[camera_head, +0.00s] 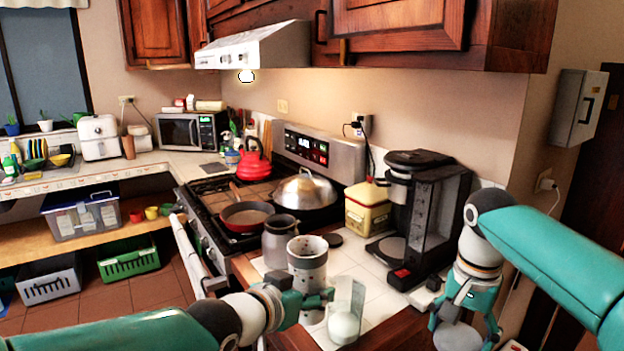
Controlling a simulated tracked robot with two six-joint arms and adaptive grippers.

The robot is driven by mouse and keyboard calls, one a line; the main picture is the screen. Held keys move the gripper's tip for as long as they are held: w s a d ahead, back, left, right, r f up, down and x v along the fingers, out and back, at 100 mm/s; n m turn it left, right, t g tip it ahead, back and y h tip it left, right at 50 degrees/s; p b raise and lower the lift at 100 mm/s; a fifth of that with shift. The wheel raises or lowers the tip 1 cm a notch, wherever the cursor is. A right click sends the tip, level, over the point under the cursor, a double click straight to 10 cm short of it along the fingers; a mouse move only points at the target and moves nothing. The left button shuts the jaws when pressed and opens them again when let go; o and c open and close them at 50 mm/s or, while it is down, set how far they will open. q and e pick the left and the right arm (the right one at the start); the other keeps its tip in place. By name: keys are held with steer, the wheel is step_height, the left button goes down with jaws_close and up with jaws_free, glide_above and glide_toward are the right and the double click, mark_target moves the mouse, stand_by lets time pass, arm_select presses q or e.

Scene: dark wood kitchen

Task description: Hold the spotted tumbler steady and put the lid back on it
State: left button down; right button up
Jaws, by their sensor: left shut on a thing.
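The spotted tumbler (307,263) is pale with dark specks and stands upright, open at the top, near the counter's front edge. My left gripper (318,299) is shut around its lower half. A small dark round disc (332,240) lies flat on the counter just behind the tumbler; it may be the lid, but I cannot tell for sure.
A grey jug (280,242) stands close to the left of the tumbler. A white rounded object (343,327) is just right of my left gripper. The black coffee maker (428,220) and a yellow tin (367,208) stand behind. White tiles between are clear.

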arm_select(q)
steer(key=shift+w+a+f, duration=0.2)
steer(key=shift+w+f, duration=0.1)
arm_select(e)
steer(key=shift+w+f, duration=0.15)
arm_select(q)
steer(key=a+f+n+t+y, duration=0.15)
steer(key=a+f, duration=0.35)
steer(key=f, duration=0.7)
steer(key=a+f+n+y, duration=0.2)
steer(key=a+f, duration=0.4)
steer(key=f, duration=0.6)
steer(key=a+f+n+y, duration=0.2)
steer(key=a+n+y, duration=0.1)
steer(key=a, duration=0.5)
steer(key=shift+s+t+y, duration=0.45)
steer(key=shift+y, duration=0.1)
arm_select(e)
steer(key=a+f+n, duration=0.2)
steer(key=f+n, duration=0.2)
steer(key=f, duration=0.8)
steer(key=s+a+f+n, duration=0.1)
steer(key=a+f+n, duration=0.2)
steer(key=f, duration=1)
steer(key=shift+s+f+n, duration=0.2)
steer(key=shift+f+n, duration=0.1)
steer(key=shift+n, duration=0.6)
